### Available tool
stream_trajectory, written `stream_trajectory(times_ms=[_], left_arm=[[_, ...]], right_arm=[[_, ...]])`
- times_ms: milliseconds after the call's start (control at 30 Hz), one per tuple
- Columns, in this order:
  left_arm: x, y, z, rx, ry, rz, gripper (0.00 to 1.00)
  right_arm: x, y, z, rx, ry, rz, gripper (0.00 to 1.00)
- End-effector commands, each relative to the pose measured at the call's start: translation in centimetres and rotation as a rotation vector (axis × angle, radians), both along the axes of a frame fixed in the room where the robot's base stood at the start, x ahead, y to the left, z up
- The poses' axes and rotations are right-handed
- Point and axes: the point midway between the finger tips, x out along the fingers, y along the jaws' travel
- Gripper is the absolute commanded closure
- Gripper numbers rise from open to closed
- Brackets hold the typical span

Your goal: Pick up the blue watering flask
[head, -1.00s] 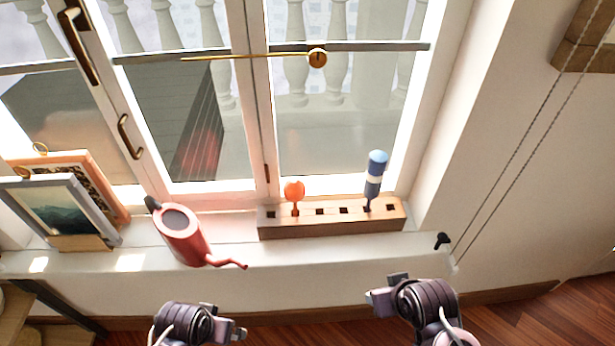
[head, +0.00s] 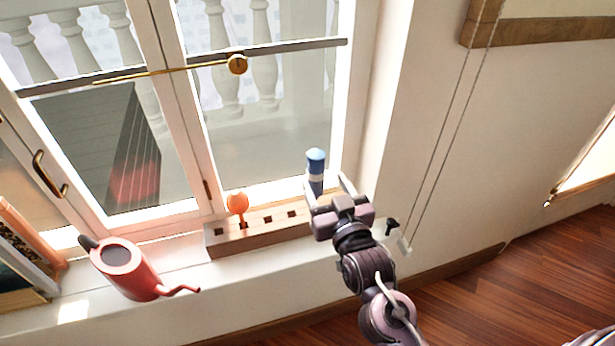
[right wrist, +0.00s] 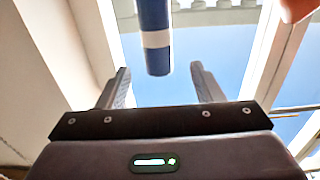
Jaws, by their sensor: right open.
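The blue watering flask (head: 316,163), blue with a pale band, stands upright at the right end of the wooden block (head: 228,243) on the windowsill. Its lower part is hidden behind my right gripper in the head view. My right gripper (head: 327,184) is open at the flask, with its fingers pointing toward the window. In the right wrist view, the flask (right wrist: 155,38) shows beyond and between the two open fingers (right wrist: 160,85), and I see no contact. My left gripper is not in view.
A red watering can (head: 130,270) sits further left on the sill (head: 180,265). A dark knob (head: 391,227) and cords (head: 440,150) are on the right wall.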

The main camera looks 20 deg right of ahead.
Motion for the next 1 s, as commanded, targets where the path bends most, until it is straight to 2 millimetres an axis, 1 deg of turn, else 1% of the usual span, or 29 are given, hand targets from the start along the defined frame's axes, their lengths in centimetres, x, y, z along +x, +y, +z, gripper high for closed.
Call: stream_trajectory(times_ms=[333, 500, 600, 700, 900, 933, 1000], left_arm=[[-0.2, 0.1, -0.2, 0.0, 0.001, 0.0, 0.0], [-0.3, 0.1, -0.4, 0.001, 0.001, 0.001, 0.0], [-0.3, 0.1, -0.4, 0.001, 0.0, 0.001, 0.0], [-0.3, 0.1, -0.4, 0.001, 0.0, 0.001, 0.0], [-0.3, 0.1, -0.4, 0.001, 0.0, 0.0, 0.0], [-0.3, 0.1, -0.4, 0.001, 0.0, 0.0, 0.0], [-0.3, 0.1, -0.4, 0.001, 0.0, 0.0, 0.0]], right_arm=[[3.4, 0.0, 0.2, 0.0, -0.007, 0.0, 0.4], [6.0, -0.1, 0.2, 0.001, -0.007, -0.001, 0.4], [7.1, 0.0, 0.1, 0.0, -0.006, -0.001, 0.4], [7.6, 0.0, 0.1, 0.0, -0.004, 0.0, 0.4], [7.7, 0.0, 0.0, 0.0, -0.004, 0.0, 0.4], [7.7, 0.0, 0.0, 0.0, -0.004, 0.0, 0.41], [7.7, 0.0, 0.0, 0.0, -0.004, 0.0, 0.5]])
